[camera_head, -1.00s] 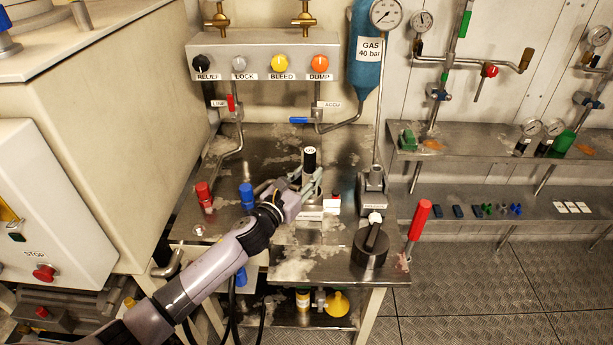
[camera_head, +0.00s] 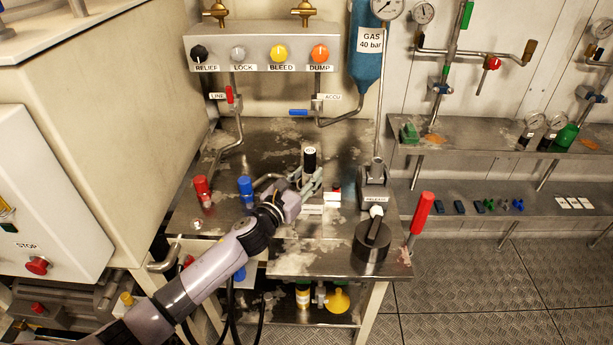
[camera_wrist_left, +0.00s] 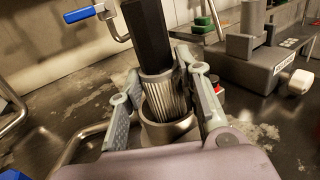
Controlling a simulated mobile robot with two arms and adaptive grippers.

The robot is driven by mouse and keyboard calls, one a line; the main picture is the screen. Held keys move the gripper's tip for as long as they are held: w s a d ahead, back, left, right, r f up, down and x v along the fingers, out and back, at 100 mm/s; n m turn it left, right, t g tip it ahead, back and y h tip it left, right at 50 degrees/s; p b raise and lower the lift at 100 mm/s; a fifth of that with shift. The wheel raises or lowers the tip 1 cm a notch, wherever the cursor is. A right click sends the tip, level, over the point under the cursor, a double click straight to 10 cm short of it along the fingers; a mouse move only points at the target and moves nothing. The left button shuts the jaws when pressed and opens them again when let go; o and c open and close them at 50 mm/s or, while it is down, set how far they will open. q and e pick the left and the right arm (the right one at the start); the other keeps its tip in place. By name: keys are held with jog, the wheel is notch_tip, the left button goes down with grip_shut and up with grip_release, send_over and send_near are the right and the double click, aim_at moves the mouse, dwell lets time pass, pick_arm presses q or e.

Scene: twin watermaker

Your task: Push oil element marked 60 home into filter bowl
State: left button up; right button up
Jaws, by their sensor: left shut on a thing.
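The oil element has a black upper part with a pale top (camera_head: 310,151) and a pleated pale body, seen in the left wrist view (camera_wrist_left: 166,98). It stands about upright. The lower end of its pleats is inside the round metal filter bowl (camera_wrist_left: 170,135); some pleats show above the rim. My left gripper (camera_head: 311,180) is shut on the element, with one finger on each side just above the bowl; it also shows in the left wrist view (camera_wrist_left: 164,80). The bottom of the element is hidden in the bowl. I cannot read the marking. My right gripper is out of view.
A red-capped fitting (camera_head: 202,189) and a blue-capped fitting (camera_head: 246,188) stand left of the bowl. A block marked RELEASE (camera_head: 374,190), a black round knob (camera_head: 371,243) and a red-handled lever (camera_head: 421,212) stand to the right. The valve panel (camera_head: 262,50) is behind.

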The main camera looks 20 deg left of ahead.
pick_arm(q)
jog(key=shift+f+b, duration=0.85)
jog(key=shift+f, duration=0.2)
jog(key=shift+r, duration=0.1)
jog(key=shift+r+p, duration=1.85)
jog(key=shift+r, duration=0.05)
jog(key=shift+f+b, duration=1.7)
jog(key=shift+f, duration=0.25)
